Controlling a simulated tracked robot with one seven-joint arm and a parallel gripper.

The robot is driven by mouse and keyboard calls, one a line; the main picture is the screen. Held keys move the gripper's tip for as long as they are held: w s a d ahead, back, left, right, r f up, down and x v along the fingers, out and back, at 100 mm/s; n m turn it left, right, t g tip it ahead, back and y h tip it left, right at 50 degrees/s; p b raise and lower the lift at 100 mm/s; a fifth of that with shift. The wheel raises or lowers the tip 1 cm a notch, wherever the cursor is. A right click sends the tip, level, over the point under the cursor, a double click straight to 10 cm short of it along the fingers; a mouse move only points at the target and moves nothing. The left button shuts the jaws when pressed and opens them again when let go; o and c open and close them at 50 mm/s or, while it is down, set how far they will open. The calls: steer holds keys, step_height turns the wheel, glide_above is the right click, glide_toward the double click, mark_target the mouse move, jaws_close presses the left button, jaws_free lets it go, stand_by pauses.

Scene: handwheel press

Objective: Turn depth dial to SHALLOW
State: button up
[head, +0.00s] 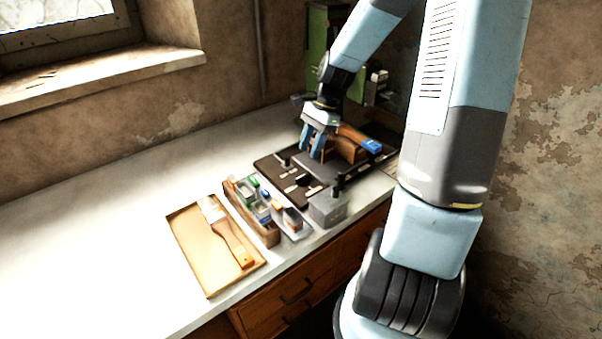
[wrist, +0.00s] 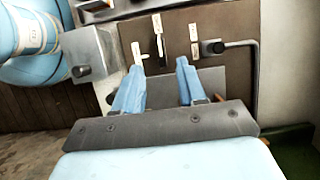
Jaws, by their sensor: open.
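The press has a dark base plate (head: 268,170) near the right end of the bench, with small white labels and black knobs on it. One black knob (head: 303,180) sits near its front, and another black knob (wrist: 212,47) shows in the wrist view, right of my fingers. A grey box (head: 328,209) with a black knob on top stands at the plate's front corner. I cannot tell which knob is the depth dial, and its setting is not readable. My gripper (head: 311,150) is open above the plate; in the wrist view the gap between its fingertips (wrist: 161,64) looks empty.
A blue-ended bar (head: 362,139) and a brown block are close right of my gripper. Left of the plate are a wooden organizer (head: 268,234) with small items and a tan tray (head: 190,240) holding a brush (head: 226,232). The bench's left side is clear.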

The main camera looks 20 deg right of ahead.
mark_target(301, 176)
steer(key=x, duration=0.9)
steer(key=shift+f, duration=0.1)
jaws_close()
